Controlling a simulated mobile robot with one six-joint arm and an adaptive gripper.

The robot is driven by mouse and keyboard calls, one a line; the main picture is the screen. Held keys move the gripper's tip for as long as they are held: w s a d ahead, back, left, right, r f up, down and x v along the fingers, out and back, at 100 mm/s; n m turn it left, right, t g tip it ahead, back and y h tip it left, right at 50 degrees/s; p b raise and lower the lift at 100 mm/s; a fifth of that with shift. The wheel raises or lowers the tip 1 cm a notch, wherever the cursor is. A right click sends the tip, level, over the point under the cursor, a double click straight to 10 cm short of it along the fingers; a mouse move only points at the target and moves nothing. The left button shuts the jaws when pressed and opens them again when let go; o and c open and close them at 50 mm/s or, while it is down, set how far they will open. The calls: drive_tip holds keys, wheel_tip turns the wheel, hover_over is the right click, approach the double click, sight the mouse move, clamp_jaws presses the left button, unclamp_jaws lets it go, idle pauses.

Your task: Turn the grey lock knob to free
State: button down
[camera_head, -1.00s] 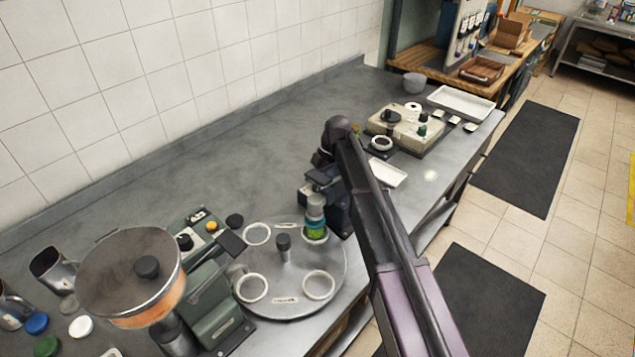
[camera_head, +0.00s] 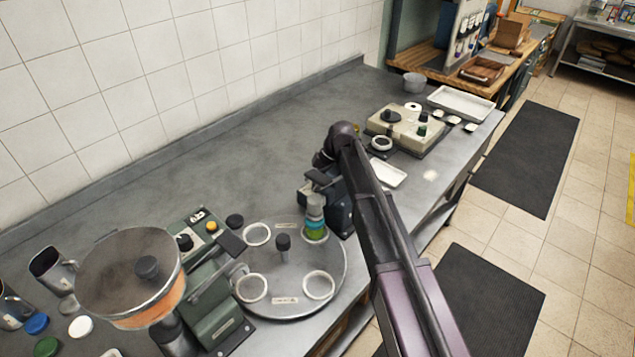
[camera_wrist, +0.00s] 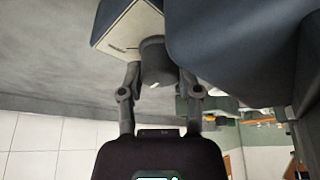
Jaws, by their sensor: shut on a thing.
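The grey lock knob (camera_wrist: 156,62) is a dark round knob on a white-labelled face of the dark blue machine (camera_head: 342,212). In the wrist view my gripper (camera_wrist: 157,80) has one finger on each side of the knob and is shut on it. The machine's blue body (camera_wrist: 235,45) fills the upper right of that view. In the head view my arm hides the gripper and the knob. I cannot read the knob's setting.
A green machine with a hopper (camera_head: 130,275) is at left. The counter behind is clear.

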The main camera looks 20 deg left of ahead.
drive_tip(key=shift+c, duration=1.5)
unclamp_jaws()
drive_tip(key=shift+n, duration=0.5)
